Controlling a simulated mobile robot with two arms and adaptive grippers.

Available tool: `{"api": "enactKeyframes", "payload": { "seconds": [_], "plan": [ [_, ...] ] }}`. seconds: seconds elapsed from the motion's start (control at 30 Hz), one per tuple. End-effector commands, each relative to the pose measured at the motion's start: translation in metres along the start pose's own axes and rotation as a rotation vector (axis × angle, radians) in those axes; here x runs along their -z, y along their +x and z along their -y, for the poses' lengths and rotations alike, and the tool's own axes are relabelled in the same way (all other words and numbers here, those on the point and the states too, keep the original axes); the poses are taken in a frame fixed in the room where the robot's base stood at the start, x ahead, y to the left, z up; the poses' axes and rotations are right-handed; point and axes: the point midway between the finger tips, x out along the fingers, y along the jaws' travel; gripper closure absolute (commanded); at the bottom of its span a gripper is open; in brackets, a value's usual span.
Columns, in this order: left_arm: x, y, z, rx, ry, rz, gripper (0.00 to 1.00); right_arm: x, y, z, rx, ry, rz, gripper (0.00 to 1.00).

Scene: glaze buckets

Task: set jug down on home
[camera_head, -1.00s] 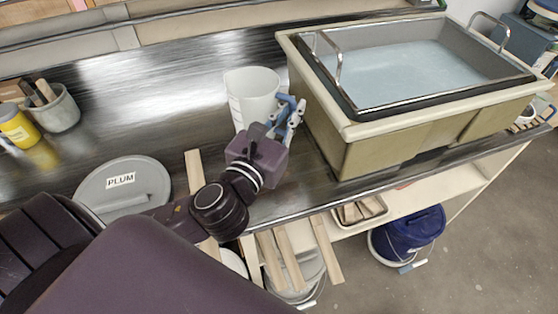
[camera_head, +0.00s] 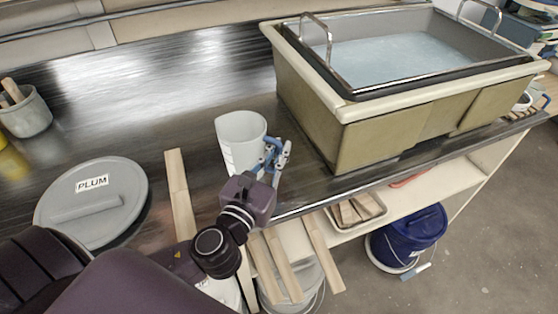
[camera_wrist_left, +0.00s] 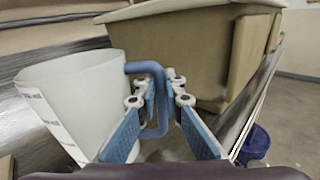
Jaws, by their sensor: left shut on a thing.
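The jug (camera_head: 234,137) is a white tapered cup with faint marks and a blue handle. It is upright or slightly tilted over the front of the dark bench, left of the tank. My left gripper (camera_head: 271,160) is shut on the jug's handle. In the left wrist view the blue handle (camera_wrist_left: 146,67) is between the two blue-padded fingers (camera_wrist_left: 162,130), and the jug body (camera_wrist_left: 75,95) is at left. The gripper partly hides the jug's lower side, so I cannot tell whether its base touches the bench. No marking for home can be made out. My right gripper is out of view.
A large tank (camera_head: 340,110) of pale liquid stands close right of the jug. A grey PLUM lid (camera_head: 110,205) and a wooden slat (camera_head: 177,180) are at left. A grey pot (camera_head: 27,115) stands at far left. Bare bench (camera_head: 150,110) lies behind the jug.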

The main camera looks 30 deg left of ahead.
Motion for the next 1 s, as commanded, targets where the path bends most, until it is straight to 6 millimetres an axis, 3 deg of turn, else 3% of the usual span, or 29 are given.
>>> {"api": "enactKeyframes", "payload": {
  "seconds": [0.03, 0.17, 0.57, 0.6, 0.77, 1.0],
  "plan": [
    [0.012, 0.0, 0.0, -0.001, 0.001, -0.002, 1.0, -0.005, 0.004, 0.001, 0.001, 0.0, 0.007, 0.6],
    [0.025, 0.0, 0.001, -0.001, 0.001, -0.001, 1.0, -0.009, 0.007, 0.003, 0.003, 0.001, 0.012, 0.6],
    [0.03, 0.0, 0.002, 0.0, 0.0, 0.001, 1.0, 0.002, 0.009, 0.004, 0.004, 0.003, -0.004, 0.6],
    [0.03, 0.0, 0.002, 0.001, -0.001, 0.0, 0.91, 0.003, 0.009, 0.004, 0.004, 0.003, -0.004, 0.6],
    [0.03, 0.0, 0.002, 0.0, -0.001, 0.0, 0.74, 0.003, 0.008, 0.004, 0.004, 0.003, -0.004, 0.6],
    [0.029, 0.0, 0.002, 0.0, 0.0, 0.0, 0.74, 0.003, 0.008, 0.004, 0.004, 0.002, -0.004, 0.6]
  ]
}}
